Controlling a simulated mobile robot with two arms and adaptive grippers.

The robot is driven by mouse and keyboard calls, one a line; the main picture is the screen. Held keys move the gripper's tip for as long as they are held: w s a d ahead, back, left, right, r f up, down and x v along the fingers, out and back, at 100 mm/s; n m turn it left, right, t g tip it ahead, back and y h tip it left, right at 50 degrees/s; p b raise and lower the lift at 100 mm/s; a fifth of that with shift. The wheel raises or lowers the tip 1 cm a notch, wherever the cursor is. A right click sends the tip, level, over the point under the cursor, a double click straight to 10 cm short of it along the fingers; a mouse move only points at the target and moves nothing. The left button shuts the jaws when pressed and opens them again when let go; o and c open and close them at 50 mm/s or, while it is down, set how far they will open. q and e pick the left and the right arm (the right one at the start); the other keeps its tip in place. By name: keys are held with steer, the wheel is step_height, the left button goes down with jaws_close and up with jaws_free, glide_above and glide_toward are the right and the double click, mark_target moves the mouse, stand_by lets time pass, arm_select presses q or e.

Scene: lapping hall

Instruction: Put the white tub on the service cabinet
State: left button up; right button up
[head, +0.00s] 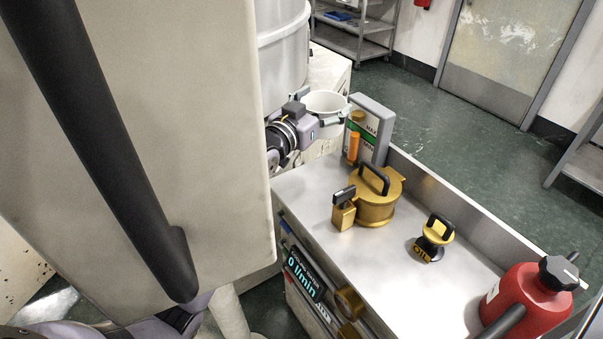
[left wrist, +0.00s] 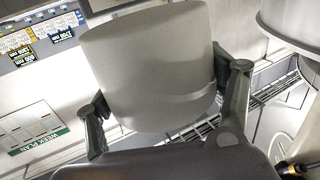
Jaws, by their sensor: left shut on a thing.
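The white tub (head: 324,101) is held by my left gripper (head: 322,122) in the head view, upright or nearly so, with its open rim up. In the left wrist view the tub (left wrist: 148,62) fills the space between the two fingers of the gripper (left wrist: 165,88), one on each side. The service cabinet (head: 375,268) has a bare metal top with a raised back edge. The tub is near its far left end, above the top's level; I cannot tell whether it is over the top. My right gripper is not in view.
A pale panel (head: 225,110) with a black bar blocks the left.

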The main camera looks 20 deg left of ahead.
arm_select(q)
step_height(320, 180, down, 2)
steer(key=shift+w+a+f, duration=0.1)
steer(key=shift+f, duration=0.15)
steer(key=f, duration=0.8)
steer(key=f+b, duration=0.1)
steer(key=f, duration=0.7)
steer(key=shift+d+f, duration=0.2)
steer(key=shift+f, duration=0.4)
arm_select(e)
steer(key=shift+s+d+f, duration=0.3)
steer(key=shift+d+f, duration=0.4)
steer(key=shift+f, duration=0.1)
arm_select(q)
steer(key=shift+s, duration=0.2)
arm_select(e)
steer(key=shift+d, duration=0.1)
arm_select(q)
steer(key=shift+f+b, duration=0.1)
steer(key=shift+b, duration=0.2)
steer(key=o, duration=1.3)
steer(key=shift+c, duration=0.2)
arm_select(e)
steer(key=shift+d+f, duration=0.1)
